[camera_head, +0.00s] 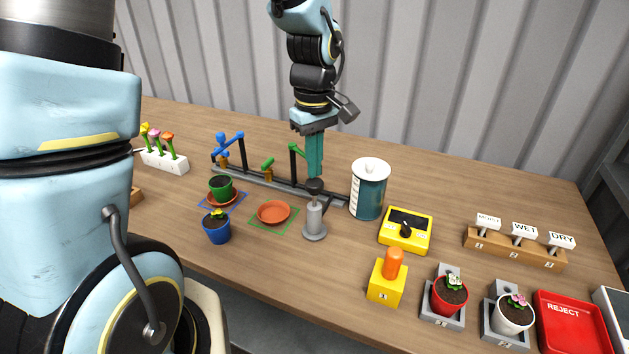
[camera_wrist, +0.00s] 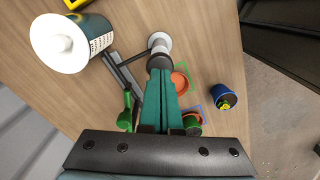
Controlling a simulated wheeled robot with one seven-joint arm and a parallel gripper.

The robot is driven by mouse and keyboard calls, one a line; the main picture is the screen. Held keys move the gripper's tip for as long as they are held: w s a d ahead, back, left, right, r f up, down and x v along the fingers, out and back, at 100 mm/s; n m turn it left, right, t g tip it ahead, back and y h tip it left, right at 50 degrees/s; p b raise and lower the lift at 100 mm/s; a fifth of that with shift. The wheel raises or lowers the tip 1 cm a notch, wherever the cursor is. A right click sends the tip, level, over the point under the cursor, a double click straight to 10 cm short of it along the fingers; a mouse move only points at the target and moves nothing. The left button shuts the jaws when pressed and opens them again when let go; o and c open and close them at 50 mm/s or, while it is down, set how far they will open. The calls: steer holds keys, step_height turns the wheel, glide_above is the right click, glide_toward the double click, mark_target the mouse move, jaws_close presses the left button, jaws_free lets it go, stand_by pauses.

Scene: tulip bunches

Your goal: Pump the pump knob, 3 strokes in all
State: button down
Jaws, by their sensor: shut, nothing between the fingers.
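A teal tank with a white lid (camera_head: 369,188) stands close right of the pump. A black rail with blue and green valves (camera_head: 268,166) runs behind. An orange saucer (camera_head: 273,212) and a blue pot (camera_head: 216,228) are left.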

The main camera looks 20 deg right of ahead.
mark_target(315, 182)
steer(key=shift+f, duration=0.1)
steer(key=shift+f+b, duration=1.45)
steer(key=shift+f, duration=0.5)
steer(key=shift+r+p, duration=2.65)
steer(key=shift+r, duration=0.55)
